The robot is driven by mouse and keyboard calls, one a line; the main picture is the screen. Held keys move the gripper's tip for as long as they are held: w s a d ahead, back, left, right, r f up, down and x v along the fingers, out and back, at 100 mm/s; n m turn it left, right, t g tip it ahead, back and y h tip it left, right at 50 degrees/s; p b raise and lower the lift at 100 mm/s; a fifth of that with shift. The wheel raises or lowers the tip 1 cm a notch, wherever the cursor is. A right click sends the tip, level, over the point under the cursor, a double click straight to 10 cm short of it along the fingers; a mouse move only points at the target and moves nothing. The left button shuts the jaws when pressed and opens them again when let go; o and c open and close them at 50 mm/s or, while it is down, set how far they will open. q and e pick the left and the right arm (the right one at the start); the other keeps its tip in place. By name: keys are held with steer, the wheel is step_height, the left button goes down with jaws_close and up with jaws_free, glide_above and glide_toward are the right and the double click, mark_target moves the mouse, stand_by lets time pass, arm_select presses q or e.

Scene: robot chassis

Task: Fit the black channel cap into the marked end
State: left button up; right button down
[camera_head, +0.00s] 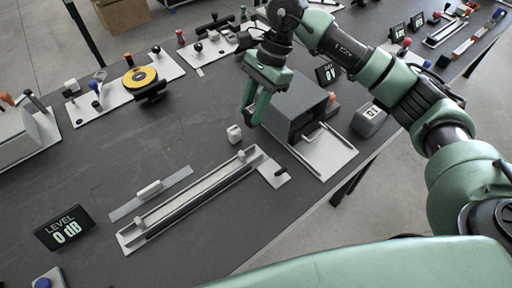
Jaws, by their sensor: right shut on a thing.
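My right gripper (253,112) is above the table, beside the left side of a dark grey box. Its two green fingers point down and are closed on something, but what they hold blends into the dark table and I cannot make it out. I cannot pick out the black channel cap for certain. A long pale channel (190,206) lies diagonally at the front of the table, below and left of the gripper. A pale notched plate (274,174) lies by its upper right end. I cannot make out an end mark. My left gripper is out of view.
A small white block (234,134) stands between gripper and channel. A flat strip with a pale block (150,188) lies left of the channel. The dark grey box (303,108) stands right of the gripper. A "LEVEL 0 dB" display (65,228) stands front left. The middle-left tabletop is clear.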

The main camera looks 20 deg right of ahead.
step_height(320, 180, down, 10)
steer(key=shift+f+p, duration=0.15)
steer(key=shift+p, duration=0.75)
step_height(320, 180, down, 4)
steer(key=shift+f+p, duration=0.2)
steer(key=shift+p, duration=0.2)
steer(key=shift+f, duration=0.1)
